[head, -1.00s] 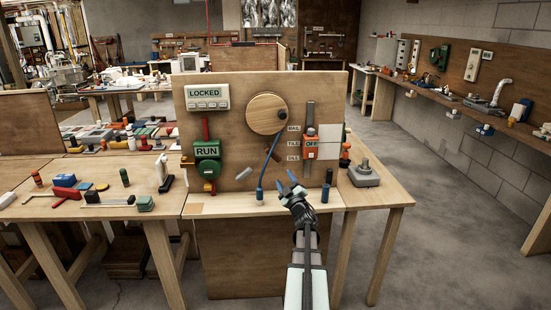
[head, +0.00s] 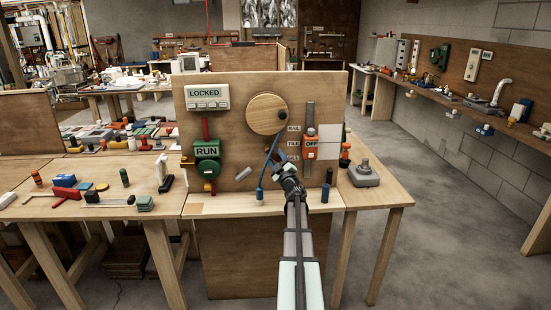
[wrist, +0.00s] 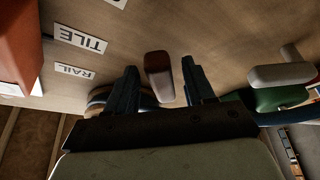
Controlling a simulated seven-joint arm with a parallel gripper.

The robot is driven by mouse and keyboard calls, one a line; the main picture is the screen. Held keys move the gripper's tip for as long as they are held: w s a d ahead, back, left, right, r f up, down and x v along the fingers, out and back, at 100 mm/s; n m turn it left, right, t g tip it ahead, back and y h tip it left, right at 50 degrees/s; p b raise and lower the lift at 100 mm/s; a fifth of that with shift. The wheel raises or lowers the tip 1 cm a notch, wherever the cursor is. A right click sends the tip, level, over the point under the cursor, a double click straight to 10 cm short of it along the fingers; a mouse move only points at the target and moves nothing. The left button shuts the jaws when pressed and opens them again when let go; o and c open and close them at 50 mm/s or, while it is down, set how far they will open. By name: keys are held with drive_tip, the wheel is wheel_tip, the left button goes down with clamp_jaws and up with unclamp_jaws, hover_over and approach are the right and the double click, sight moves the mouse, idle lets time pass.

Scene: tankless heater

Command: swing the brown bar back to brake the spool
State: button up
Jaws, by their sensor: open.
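The brown bar (wrist: 159,75) shows in the wrist view as a rounded reddish-brown end, standing out from the wooden panel. It lies between the two dark blue fingers of my gripper (wrist: 160,84), with a gap on each side. My gripper (head: 276,163) is open, in front of the panel just below the spool.
An orange OFF slider (head: 310,148) is on a grey rail right of my gripper. A grey bar (head: 243,173) sits to the left, beyond it the green RUN box (head: 207,150). A blue peg (head: 325,193) stands on the bench. A LOCKED panel (head: 208,97) is upper left.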

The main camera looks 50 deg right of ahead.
drive_tip(key=shift+x, duration=0.75)
drive_tip(key=shift+c, duration=0.5)
clamp_jaws()
